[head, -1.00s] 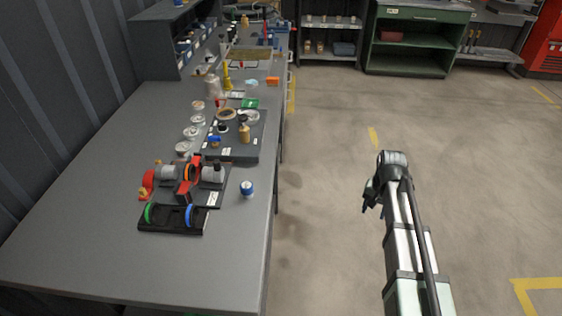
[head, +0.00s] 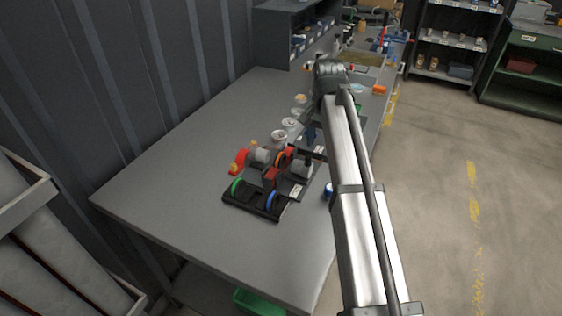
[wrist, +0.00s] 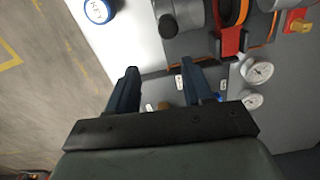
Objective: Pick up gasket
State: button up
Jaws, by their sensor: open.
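I cannot single out the gasket for certain now; the dark parts tray beyond the pump is mostly covered by my arm in the head view. The pump (head: 258,156) has grey cylinders, red parts and an orange ring (wrist: 234,12). A black holder (head: 252,204) in front carries a green ring (head: 237,187) and a blue ring (head: 271,201). My gripper points down over the bench beyond the pump. In the wrist view its two dark fingers (wrist: 160,70) are apart with nothing between them.
Gauges (wrist: 258,71) stand on the bench beside the pump. A blue-and-white round item (wrist: 98,11) is near the bench edge. An orange block (head: 379,90) lies farther back. The near-left bench top (head: 180,170) is clear.

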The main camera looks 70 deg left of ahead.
send_near(280, 154)
jog(key=shift+n, duration=0.4)
jog(key=f, duration=0.5)
jog(key=shift+d+f, duration=0.35)
jog(key=shift+a+f, duration=0.15)
jog(key=shift+f, duration=1.4)
jog(key=shift+a+f, duration=0.15)
jog(key=shift+f, duration=1.4)
grip_shut()
